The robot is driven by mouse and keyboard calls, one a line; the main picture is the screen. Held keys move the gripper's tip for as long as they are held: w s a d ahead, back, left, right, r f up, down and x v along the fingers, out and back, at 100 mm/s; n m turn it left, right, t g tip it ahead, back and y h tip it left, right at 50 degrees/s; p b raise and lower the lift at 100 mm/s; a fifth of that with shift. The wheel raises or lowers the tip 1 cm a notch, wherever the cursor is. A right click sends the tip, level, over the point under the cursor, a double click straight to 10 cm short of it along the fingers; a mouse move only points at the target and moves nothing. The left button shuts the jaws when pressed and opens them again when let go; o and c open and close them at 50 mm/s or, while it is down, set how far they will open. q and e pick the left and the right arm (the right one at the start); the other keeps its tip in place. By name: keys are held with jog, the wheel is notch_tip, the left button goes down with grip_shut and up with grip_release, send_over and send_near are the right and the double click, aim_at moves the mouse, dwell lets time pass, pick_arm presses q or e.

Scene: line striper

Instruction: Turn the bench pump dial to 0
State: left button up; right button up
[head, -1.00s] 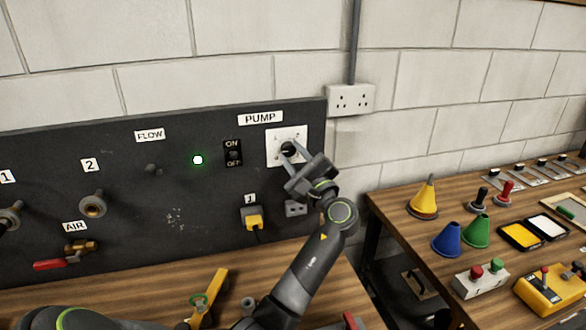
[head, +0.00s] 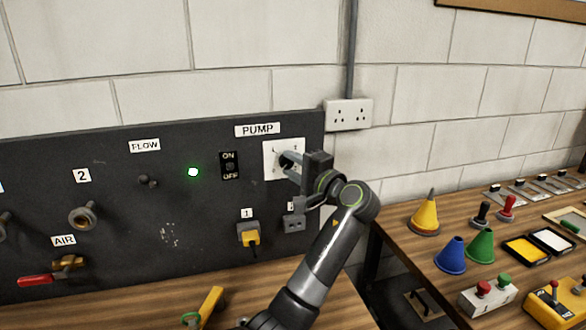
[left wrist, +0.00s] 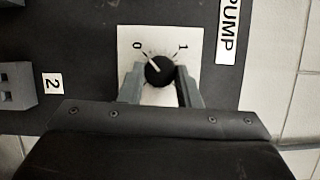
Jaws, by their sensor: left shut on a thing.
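The black pump dial (left wrist: 159,71) sits on a white plate (head: 270,159) under the PUMP label (head: 258,130). My left gripper (head: 286,160) is at the dial, and in the left wrist view its two fingers (left wrist: 160,76) stand on either side of it, shut on it. In that view the dial's pale pointer line slants up and left, towards the 0 mark (left wrist: 137,45) and away from the 1 mark (left wrist: 183,47). I cannot tell whether it lies exactly on 0. In the head view the gripper hides most of the dial. My right gripper is not in view.
Left of the plate are an ON/OFF switch (head: 230,166) and a lit green lamp (head: 193,172). Below are a yellow plug (head: 251,239) and a grey socket (head: 293,224). A side bench at right holds cones, joysticks and button boxes.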

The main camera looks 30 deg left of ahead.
pick_arm(q)
jog(key=shift+n, duration=0.4)
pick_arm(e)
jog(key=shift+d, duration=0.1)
pick_arm(q)
jog(key=o, duration=1)
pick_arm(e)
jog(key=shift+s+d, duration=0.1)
